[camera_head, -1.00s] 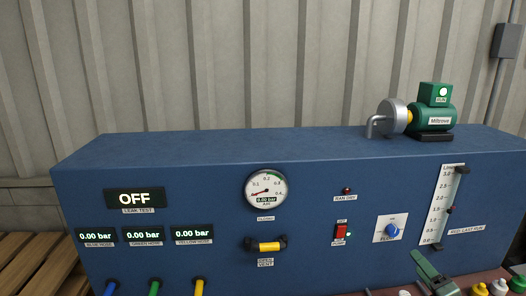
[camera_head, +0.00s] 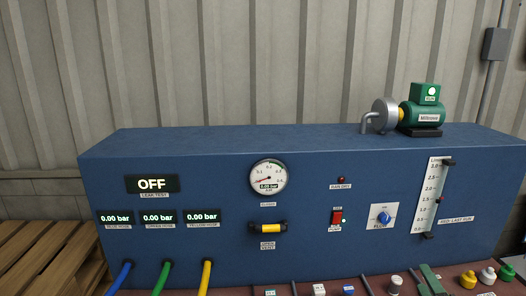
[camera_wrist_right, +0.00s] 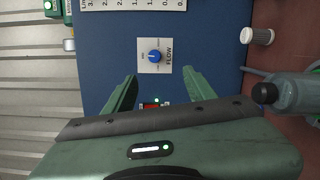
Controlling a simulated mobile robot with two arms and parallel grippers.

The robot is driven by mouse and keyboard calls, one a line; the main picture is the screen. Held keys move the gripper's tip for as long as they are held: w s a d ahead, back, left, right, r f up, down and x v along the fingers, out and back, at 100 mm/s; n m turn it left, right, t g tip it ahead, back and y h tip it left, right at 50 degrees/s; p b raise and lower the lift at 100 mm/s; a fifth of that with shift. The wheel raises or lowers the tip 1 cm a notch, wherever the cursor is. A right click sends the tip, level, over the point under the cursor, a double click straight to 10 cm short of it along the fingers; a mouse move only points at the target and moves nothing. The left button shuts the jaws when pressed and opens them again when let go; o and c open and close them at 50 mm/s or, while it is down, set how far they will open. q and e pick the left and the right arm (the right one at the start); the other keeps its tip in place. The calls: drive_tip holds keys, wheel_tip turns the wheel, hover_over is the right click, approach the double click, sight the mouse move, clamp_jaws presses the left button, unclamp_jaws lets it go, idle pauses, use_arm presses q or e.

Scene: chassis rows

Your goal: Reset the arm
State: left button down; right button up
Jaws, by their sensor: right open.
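My right gripper (camera_head: 431,280) shows at the bottom right of the head view as a green finger piece in front of the blue panel's lower edge. In the right wrist view my right gripper (camera_wrist_right: 158,90) has its two green fingers apart with nothing between them. Beyond the fingers are the blue panel (camera_wrist_right: 105,60), the flow knob (camera_wrist_right: 154,57) and a red switch (camera_wrist_right: 152,104) partly hidden by the gripper. My left gripper is not in the head view.
The blue test bench (camera_head: 330,250) carries a round gauge (camera_head: 268,176), a yellow-handled valve (camera_head: 268,228), and a green pump motor (camera_head: 422,115) on top. Blue, green (camera_head: 162,277) and yellow hoses hang at left. Small fittings (camera_head: 396,284) stand along the reddish bench surface. Wooden pallets (camera_head: 45,255) lie at left.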

drive_tip(key=s+a+f+m+g+h, duration=0.1)
drive_tip(key=s+a+f+m+g, duration=0.3)
drive_tip(key=s+a+f+m, duration=0.25)
drive_tip(key=s+a+f+m+g+h, duration=0.1)
drive_tip(key=s+a+f+m+g, duration=0.3)
drive_tip(key=s+m, duration=0.45)
drive_tip(key=s+a+f+m+g+y, duration=0.1)
drive_tip(key=s+a+f+g+y, duration=0.15)
drive_tip(key=s+a, duration=0.5)
drive_tip(key=s+a+f+m+g+y, duration=0.15)
drive_tip(key=s+a+g, duration=0.25)
drive_tip(key=s, duration=0.7)
wheel_tip(320, 180, down, 29)
drive_tip(key=s+g+b, duration=0.1)
drive_tip(key=b, duration=0.3)
use_arm(q)
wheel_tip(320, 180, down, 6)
drive_tip(key=b, duration=0.2)
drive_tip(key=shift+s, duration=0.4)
use_arm(e)
drive_tip(key=s+d+f, duration=0.2)
drive_tip(key=s+f, duration=0.6)
drive_tip(key=f, duration=0.1)
drive_tip(key=s+d+f+g, duration=0.1)
drive_tip(key=s+f, duration=0.8)
drive_tip(key=shift+d+f+n, duration=0.35)
drive_tip(key=shift+f+n, duration=0.05)
drive_tip(key=shift+n, duration=0.05)
